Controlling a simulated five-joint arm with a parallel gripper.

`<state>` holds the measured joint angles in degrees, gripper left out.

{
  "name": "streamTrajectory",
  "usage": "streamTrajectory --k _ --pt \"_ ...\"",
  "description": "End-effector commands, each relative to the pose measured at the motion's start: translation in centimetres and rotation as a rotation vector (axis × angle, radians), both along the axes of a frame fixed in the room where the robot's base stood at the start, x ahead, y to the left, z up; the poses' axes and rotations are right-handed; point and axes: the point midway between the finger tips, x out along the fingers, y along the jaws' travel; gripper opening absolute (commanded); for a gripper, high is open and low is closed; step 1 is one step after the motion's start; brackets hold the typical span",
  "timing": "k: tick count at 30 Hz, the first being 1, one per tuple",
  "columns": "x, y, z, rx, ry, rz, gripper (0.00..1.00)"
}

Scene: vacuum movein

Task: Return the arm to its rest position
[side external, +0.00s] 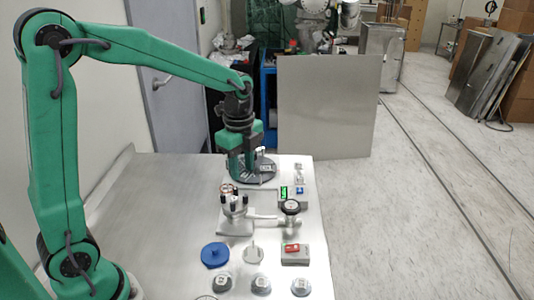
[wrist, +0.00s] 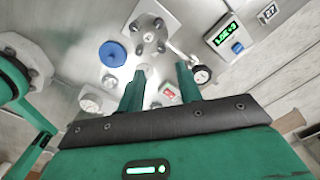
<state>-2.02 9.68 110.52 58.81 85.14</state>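My gripper (side external: 237,172) points down over the far part of the metal worktop (side external: 150,215), in front of a round grey disc (side external: 266,170) that it partly hides. In the wrist view its two green fingers (wrist: 161,72) are apart with nothing held between them. My arm reaches out from the left, with its upper link high and its forearm sloping down to the wrist. A round metal fitting with dark clamps (side external: 233,205) stands nearer the side camera than the gripper; it also shows beyond the fingers in the wrist view (wrist: 148,37).
A gauge (side external: 291,207), a green display box (side external: 289,197), a blue cap (side external: 214,254), a red-switch box (side external: 295,254) and several round grey parts (side external: 260,284) crowd the worktop's right side. Its left side is bare. A metal panel (side external: 328,105) stands behind.

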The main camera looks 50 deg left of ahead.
Motion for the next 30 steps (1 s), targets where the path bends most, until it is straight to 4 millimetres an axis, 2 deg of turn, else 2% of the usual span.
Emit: streamTrajectory --k 8,16,24,30 --pt "-2.8 -0.3 3.0 -0.011 -0.084 0.235 0.35" --pt "-6.9 -0.7 5.8 -0.059 -0.187 0.556 0.35" --pt "-10.9 -1.0 7.4 -0.142 -0.278 0.873 0.35" --pt "-13.9 -1.2 7.9 -0.227 -0.336 1.104 0.35"
